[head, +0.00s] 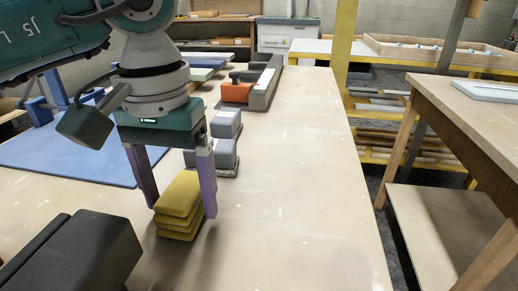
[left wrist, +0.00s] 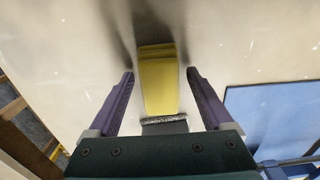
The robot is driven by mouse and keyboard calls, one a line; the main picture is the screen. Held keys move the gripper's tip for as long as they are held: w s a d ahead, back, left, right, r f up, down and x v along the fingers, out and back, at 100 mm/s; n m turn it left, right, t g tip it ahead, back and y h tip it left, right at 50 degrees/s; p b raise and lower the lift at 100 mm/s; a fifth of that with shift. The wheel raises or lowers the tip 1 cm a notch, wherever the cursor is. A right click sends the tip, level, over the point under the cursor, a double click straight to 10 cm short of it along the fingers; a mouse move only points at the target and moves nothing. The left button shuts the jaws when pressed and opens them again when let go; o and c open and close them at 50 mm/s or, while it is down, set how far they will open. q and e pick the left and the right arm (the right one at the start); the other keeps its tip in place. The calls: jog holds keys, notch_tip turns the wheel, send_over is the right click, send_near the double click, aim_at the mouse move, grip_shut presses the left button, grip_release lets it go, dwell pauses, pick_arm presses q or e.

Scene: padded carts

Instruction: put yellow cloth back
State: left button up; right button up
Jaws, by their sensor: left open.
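The yellow cloth (head: 179,205) is a folded stack lying on the pale tabletop (head: 290,190) in the head view. It also shows in the left wrist view (left wrist: 158,82), between the two fingers. My left gripper (head: 183,212) is open, with its purple fingers pointing down on either side of the cloth. In the left wrist view the gripper (left wrist: 160,75) shows a gap between each finger and the cloth. A grey block edge (left wrist: 165,125) shows just below the cloth there. My right gripper is not seen.
Grey blocks (head: 224,155) stand just behind the cloth, with an orange item (head: 236,93) and a grey holder (head: 265,85) farther back. A blue mat (head: 75,150) lies at the left. A dark padded block (head: 85,255) is at front left. The table's right side is clear.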

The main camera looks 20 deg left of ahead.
aim_at(179, 193)
pick_arm(q)
jog(key=shift+r+p, duration=0.35)
notch_tip(179, 193, up, 12)
jog(key=p, duration=0.1)
jog(key=shift+f, duration=0.2)
